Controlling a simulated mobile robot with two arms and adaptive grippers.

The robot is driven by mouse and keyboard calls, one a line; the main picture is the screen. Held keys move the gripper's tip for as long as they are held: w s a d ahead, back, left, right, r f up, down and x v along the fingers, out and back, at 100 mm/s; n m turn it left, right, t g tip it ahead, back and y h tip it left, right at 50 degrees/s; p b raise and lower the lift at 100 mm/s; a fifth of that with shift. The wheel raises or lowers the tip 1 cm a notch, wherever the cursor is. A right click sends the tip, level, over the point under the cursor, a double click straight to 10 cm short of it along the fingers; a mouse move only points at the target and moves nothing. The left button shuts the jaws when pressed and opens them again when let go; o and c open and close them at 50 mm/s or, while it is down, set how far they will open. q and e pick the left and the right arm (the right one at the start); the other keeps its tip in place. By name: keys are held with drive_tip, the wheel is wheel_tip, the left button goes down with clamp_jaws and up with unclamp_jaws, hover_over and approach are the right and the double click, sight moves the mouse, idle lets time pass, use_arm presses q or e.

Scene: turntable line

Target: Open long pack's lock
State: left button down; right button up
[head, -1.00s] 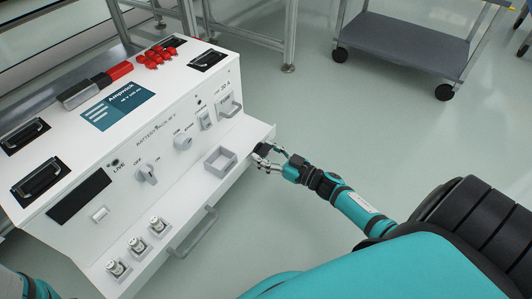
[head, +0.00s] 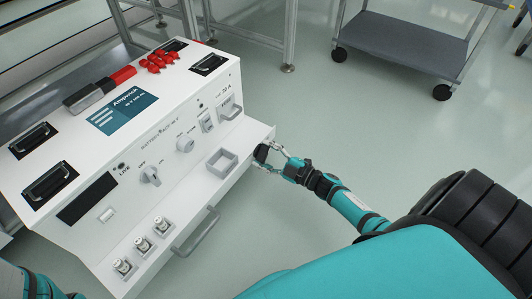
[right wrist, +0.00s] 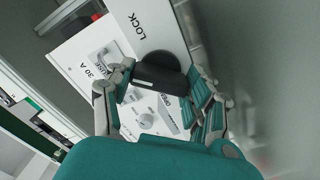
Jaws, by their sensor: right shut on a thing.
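The long pack (head: 205,178) is a white box with a sloped control front, on the left in the head view. The knob also shows in the head view (head: 261,153), partly covered by fingers. My right gripper (head: 267,155) is shut on this knob, with one finger on each side of it. My left arm shows only at the bottom left corner of the head view; its gripper is out of frame.
The pack carries black recessed handles, red connectors (head: 155,62), a rotary switch (head: 150,175), a grey square socket (head: 221,163) and a grey front handle (head: 196,232). A grey cart (head: 405,42) stands at the back right. The floor between is clear.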

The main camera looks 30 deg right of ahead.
drive_tip(key=n, duration=0.4)
drive_tip(key=shift+n, duration=0.3)
drive_tip(key=shift+f+n, duration=0.1)
drive_tip(key=shift+n, duration=1.8)
drive_tip(key=o, duration=1.2)
drive_tip(key=shift+s, duration=0.1)
drive_tip(key=v, duration=1.2)
drive_tip(key=shift+d, duration=0.1)
